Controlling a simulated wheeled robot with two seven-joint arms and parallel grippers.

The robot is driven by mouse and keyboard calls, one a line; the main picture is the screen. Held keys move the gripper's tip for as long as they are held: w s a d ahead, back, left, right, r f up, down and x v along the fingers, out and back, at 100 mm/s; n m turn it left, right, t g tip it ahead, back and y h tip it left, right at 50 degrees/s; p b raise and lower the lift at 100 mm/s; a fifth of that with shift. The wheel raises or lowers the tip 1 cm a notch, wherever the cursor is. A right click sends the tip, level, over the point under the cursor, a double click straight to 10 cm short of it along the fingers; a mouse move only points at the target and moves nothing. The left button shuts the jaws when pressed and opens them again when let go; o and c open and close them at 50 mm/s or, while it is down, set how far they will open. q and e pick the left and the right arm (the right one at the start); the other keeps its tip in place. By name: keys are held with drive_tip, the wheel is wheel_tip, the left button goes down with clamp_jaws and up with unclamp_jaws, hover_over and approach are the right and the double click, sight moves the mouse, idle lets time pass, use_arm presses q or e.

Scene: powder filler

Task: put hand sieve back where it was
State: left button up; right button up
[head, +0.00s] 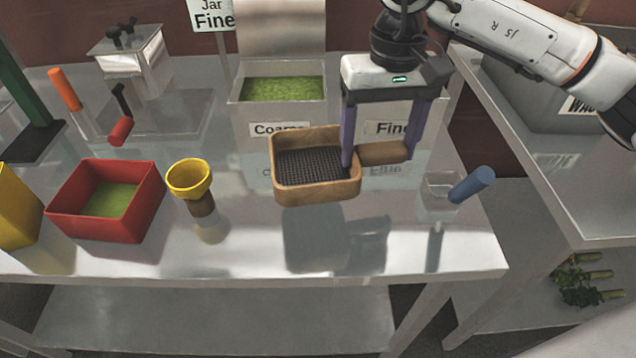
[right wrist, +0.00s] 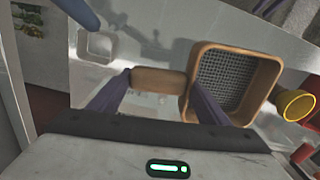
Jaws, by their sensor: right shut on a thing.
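The hand sieve (head: 316,192) has a wooden frame, a dark mesh and a short wooden handle (head: 384,153). My right gripper (head: 378,158) is shut on the handle and holds the sieve level above the table, in front of the bins. The sieve's shadow falls on the table below it. In the right wrist view, the sieve's mesh (right wrist: 226,76) shows at the right, and the handle (right wrist: 158,80) lies between the purple fingers of my right gripper (right wrist: 157,82). My left gripper is not seen.
The Coarse bin (head: 283,88) with green powder and a Fine bin stand behind the sieve. A red box (head: 107,205) and a jar with a yellow funnel (head: 188,177) stand left. A small clear container with a blue-handled tool (head: 471,184) stands right. The table front is clear.

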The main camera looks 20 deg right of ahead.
drive_tip(key=shift+m, duration=0.8)
drive_tip(key=w+d+f, duration=0.1)
drive_tip(key=w+f+b, duration=0.1)
drive_tip(key=w+d+f, duration=0.1)
drive_tip(key=f, duration=0.1)
drive_tip(key=shift+d, duration=0.3)
drive_tip(key=shift+f, duration=0.55)
wheel_tip(320, 180, down, 3)
drive_tip(key=shift+f, duration=0.25)
drive_tip(key=o, duration=1.2)
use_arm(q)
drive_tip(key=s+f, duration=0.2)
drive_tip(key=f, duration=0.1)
use_arm(e)
drive_tip(key=shift+o, duration=0.2)
